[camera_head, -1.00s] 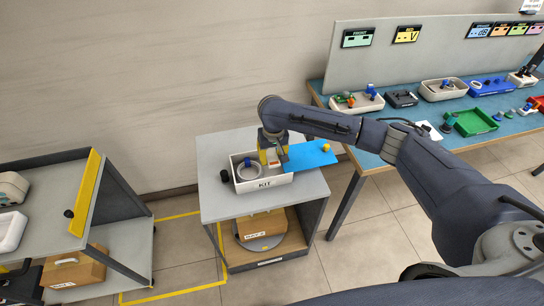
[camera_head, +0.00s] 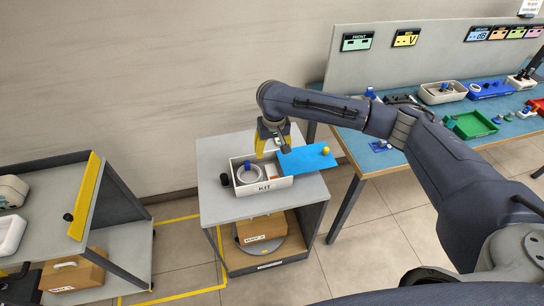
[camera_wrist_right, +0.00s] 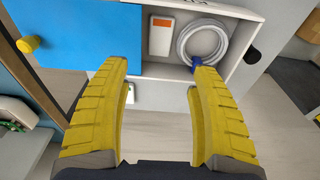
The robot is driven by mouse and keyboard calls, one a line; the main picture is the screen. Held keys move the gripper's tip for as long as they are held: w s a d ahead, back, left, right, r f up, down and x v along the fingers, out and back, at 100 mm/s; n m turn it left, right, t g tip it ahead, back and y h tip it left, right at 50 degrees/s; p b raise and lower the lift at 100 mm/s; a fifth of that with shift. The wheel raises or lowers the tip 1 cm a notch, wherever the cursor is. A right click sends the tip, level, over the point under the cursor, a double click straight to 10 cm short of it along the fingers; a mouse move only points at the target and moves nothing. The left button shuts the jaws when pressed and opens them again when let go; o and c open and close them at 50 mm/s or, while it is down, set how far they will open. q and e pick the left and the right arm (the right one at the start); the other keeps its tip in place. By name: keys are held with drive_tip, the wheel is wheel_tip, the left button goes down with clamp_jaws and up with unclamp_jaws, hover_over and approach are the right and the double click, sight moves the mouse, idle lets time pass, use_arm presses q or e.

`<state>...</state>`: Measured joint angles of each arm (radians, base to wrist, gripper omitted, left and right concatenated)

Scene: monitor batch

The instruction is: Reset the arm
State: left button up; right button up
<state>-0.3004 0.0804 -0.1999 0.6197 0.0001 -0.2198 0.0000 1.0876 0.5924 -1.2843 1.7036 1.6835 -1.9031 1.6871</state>
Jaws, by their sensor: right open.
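My right gripper (camera_head: 273,146) is open and empty above the white KIT box (camera_head: 266,185). In the right wrist view its yellow fingers (camera_wrist_right: 158,78) stand wide apart with nothing between them. Inside the box lie an orange-and-white device (camera_wrist_right: 161,36) and a coiled pale cable (camera_wrist_right: 203,40) with a blue end, side by side. A blue panel (camera_head: 307,158) with a yellow knob (camera_head: 326,151) extends right from the box. My right arm reaches in from the right and hides part of the workbench. My left gripper is not in view.
The box stands on a grey cart (camera_head: 222,206) with a cardboard box (camera_head: 262,225) on its lower shelf. A bench (camera_head: 384,160) with trays is at right. Another cart (camera_head: 45,222) with a yellow edge strip stands left. A black knob (camera_head: 224,178) is beside the box.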

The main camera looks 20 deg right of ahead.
drive_tip(key=shift+r, duration=2.65)
drive_tip(key=s+a+f+n+t+y, duration=0.4)
drive_tip(key=s+a+f+n, duration=0.3)
drive_tip(key=s+a+f, duration=0.5)
drive_tip(key=s+d+f+t+h, duration=0.1)
drive_tip(key=s+d+h, duration=0.3)
drive_tip(key=s+d, duration=0.75)
drive_tip(key=s+d+f+t+h, duration=0.1)
drive_tip(key=s+d+h, duration=0.4)
drive_tip(key=s+d, duration=0.65)
drive_tip(key=s+a+f+g+y, duration=0.1)
drive_tip(key=a+f+g+y, duration=0.1)
drive_tip(key=f, duration=1.4)
drive_tip(key=a+f+g+y, duration=0.1)
drive_tip(key=f+y, duration=0.1)
drive_tip(key=f, duration=1.5)
drive_tip(key=s+f+m+g+y, duration=0.1)
drive_tip(key=s+f+m+g, duration=0.1)
drive_tip(key=s+f, duration=1.6)
drive_tip(key=s+g, duration=0.1)
drive_tip(key=s, duration=0.2)
drive_tip(key=shift+f+m, duration=0.35)
drive_tip(key=shift+m, duration=0.05)
